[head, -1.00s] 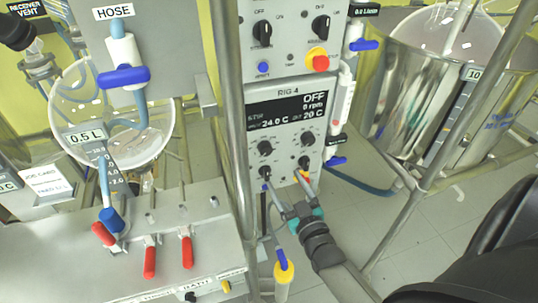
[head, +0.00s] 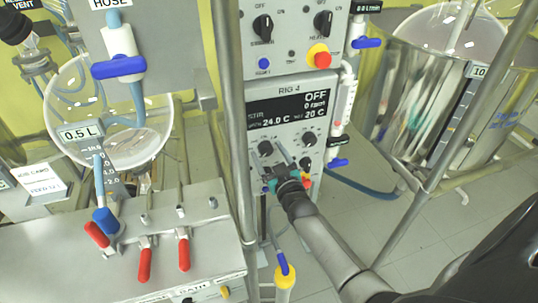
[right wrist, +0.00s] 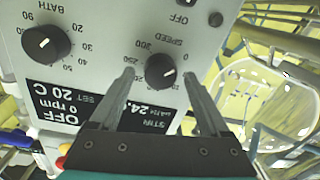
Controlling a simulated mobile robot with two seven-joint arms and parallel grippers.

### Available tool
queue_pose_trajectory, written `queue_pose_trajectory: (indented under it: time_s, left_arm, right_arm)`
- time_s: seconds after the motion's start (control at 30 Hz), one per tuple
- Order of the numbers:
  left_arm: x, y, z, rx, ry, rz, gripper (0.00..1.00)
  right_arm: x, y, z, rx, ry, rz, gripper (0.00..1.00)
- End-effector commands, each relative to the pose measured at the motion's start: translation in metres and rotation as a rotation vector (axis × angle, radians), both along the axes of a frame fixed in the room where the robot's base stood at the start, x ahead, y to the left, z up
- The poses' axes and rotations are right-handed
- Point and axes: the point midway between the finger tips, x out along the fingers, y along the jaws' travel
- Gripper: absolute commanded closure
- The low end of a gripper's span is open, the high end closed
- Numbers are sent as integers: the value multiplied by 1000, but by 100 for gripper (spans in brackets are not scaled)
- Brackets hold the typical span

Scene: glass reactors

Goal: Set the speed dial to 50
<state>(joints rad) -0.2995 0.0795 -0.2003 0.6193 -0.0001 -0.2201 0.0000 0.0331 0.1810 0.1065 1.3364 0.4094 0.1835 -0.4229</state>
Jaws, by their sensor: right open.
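The black speed dial (head: 265,147) is on the front panel of the RIG 4 unit, partly behind my gripper in the head view. In the right wrist view the speed dial (right wrist: 160,70) appears upside down with its "SPEED" label and scale, and its white mark points to the lower right. My right gripper (head: 268,155) is open in front of the panel. In the right wrist view its two fingertips (right wrist: 158,76) are on either side of the dial; contact cannot be told. The display (head: 290,109) reads OFF and 0 rpm. My left gripper is not in view.
The bath dial (right wrist: 46,42) is close beside the speed dial. A red-and-yellow button (head: 319,57) and two switches are above the display. A metal post (head: 235,130) stands just left of the panel.

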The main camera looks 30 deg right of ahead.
Motion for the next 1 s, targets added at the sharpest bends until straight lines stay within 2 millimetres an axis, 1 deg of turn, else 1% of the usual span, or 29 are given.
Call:
queue_pose_trajectory:
  time_s: [0.17,0.87,1.0]
  left_arm:
    - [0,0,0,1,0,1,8]
    - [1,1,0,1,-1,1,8]
    - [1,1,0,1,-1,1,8]
  right_arm:
    - [0,0,0,0,0,0,21]
    - [-1,0,0,1,0,0,100]
    - [-1,0,0,2,0,0,100]
